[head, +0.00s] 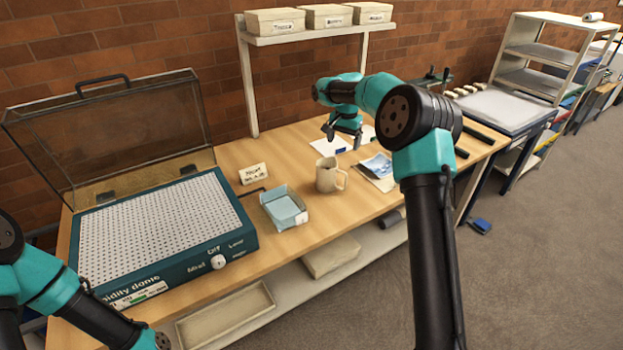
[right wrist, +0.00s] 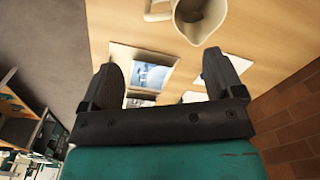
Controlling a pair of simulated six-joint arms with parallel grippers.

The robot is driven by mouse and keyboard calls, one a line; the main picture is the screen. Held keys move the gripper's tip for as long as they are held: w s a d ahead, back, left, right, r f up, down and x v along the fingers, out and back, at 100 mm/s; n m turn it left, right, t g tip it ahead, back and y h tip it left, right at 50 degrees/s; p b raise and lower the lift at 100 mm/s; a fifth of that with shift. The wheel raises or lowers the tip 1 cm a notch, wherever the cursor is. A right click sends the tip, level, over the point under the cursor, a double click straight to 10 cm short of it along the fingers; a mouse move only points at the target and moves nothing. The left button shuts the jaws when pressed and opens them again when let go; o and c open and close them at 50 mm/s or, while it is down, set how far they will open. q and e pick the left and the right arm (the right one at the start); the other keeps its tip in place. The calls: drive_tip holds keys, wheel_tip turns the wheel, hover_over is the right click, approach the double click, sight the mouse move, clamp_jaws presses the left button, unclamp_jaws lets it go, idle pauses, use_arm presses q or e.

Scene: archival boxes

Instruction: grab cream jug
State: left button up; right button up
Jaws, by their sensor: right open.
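The cream jug (head: 327,177) stands upright on the wooden table, its handle on the right side in the head view. It also shows at the top edge of the right wrist view (right wrist: 202,18), partly cut off, with its spout toward the gripper. My right gripper (head: 343,139) is open and empty, above the table and behind the jug in the head view. In the right wrist view its two fingers (right wrist: 163,70) are spread wide, with the jug beyond the fingertips and apart from them. My left arm shows at the lower left, but its gripper is out of frame.
A blue tray (head: 284,209) sits left of the jug, near a small label card (head: 253,174). Papers with a blue picture (head: 377,167) lie to its right. A humidity dome case (head: 160,235) with a raised clear lid fills the table's left. A shelf (head: 310,35) bears archival boxes.

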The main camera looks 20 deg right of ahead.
drive_tip(key=shift+w+d+r+m, duration=0.1)
drive_tip(key=shift+r+m, duration=0.05)
drive_tip(key=shift+r, duration=0.35)
drive_tip(key=shift+w+d+r+m, duration=0.1)
drive_tip(key=shift+r+m, duration=0.05)
drive_tip(key=shift+r, duration=0.35)
drive_tip(key=shift+f, duration=0.1)
hover_over(332, 178)
drive_tip(key=s+d, duration=0.1)
drive_tip(key=d, duration=0.2)
wheel_tip(332, 178, down, 12)
drive_tip(key=shift+s+f, duration=0.1)
drive_tip(key=shift+s, duration=0.05)
drive_tip(key=shift+f, duration=2.55)
drive_tip(key=shift+c, duration=0.3)
drive_tip(key=c, duration=1.2)
